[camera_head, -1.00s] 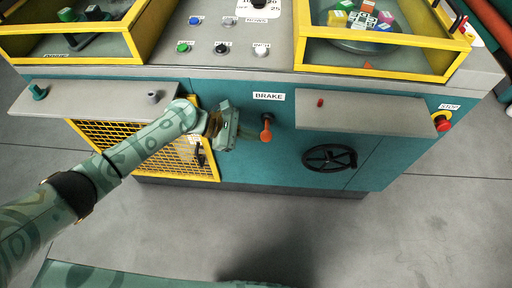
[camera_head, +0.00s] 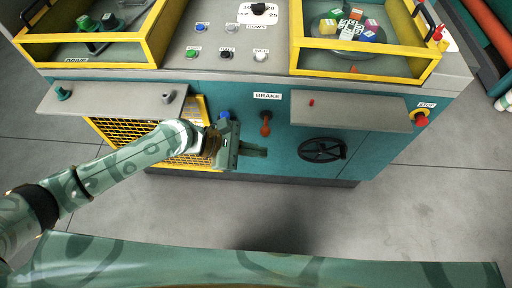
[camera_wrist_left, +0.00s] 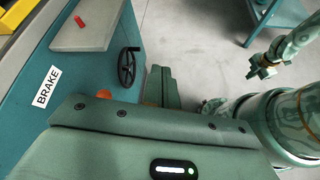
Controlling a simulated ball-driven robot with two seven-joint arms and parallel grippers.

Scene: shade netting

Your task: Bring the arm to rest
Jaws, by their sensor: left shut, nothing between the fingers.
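My left gripper (camera_head: 264,151) is shut and empty in front of the machine's teal front panel (camera_head: 288,135). Its fingers point right, just below the orange brake lever (camera_head: 265,126), which hangs down under the BRAKE label (camera_head: 267,96). They look apart from the lever, though the gap is hard to judge. In the left wrist view the shut fingers (camera_wrist_left: 158,87) show beyond the gripper body, with a bit of orange (camera_wrist_left: 104,94) beside it. What looks like my right gripper (camera_wrist_left: 262,70) hangs over the floor there; its jaws are too small to read.
A grey shelf (camera_head: 350,112) juts out at right above a black handwheel (camera_head: 323,150); a red stop button (camera_head: 421,119) sits beyond. Another shelf (camera_head: 110,98) juts out above the yellow mesh guard (camera_head: 150,133). The grey floor (camera_head: 430,210) in front is clear.

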